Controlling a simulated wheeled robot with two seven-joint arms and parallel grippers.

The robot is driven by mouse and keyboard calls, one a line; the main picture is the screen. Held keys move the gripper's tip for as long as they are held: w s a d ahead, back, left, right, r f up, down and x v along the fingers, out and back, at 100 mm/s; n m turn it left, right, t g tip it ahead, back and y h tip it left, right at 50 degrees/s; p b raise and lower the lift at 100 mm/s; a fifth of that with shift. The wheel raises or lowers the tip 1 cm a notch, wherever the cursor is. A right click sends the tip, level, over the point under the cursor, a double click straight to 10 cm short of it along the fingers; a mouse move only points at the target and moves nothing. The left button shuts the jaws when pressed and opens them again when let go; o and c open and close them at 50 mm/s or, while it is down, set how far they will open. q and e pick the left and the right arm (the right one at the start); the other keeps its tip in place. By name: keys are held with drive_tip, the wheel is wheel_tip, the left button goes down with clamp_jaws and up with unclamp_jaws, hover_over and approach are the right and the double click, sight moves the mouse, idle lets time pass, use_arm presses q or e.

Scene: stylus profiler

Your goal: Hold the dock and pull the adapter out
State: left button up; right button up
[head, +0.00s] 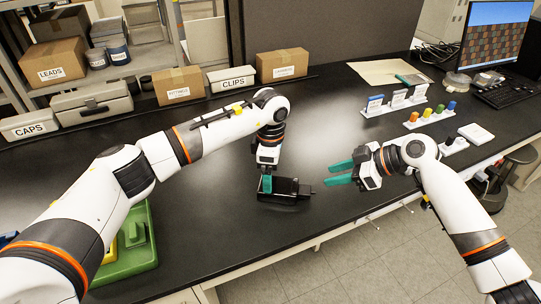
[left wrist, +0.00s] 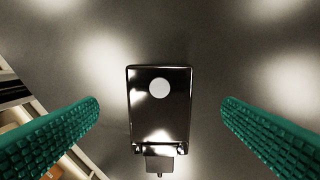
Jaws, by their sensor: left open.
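The black dock (head: 283,201) sits on the dark bench in the middle of the head view. In the left wrist view, the dock (left wrist: 160,118) is a glossy black block with a white round spot. A small dark piece, apparently the adapter (left wrist: 159,164), sticks out of its lower end. My left gripper (head: 267,185) is over the dock, pointing down. Its teal fingers are open, one on each side of the dock and apart from it in the wrist view. My right gripper (head: 331,174) is open and empty, right of the dock, its fingers pointing left towards it.
A green tray (head: 128,262) stands at the left, partly behind my left arm. Boxes and bins, including a CLIPS bin (head: 232,79), line the back. Small coloured items on racks (head: 428,116), a keyboard (head: 508,93) and a monitor (head: 494,36) are at the right. The bench around the dock is clear.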

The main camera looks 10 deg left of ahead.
sight(278, 190)
use_arm(q)
drive_tip(key=shift+f, duration=2.65)
drive_tip(key=c, duration=1.8)
drive_tip(key=shift+o, duration=0.2)
use_arm(e)
drive_tip(key=shift+c, duration=0.4)
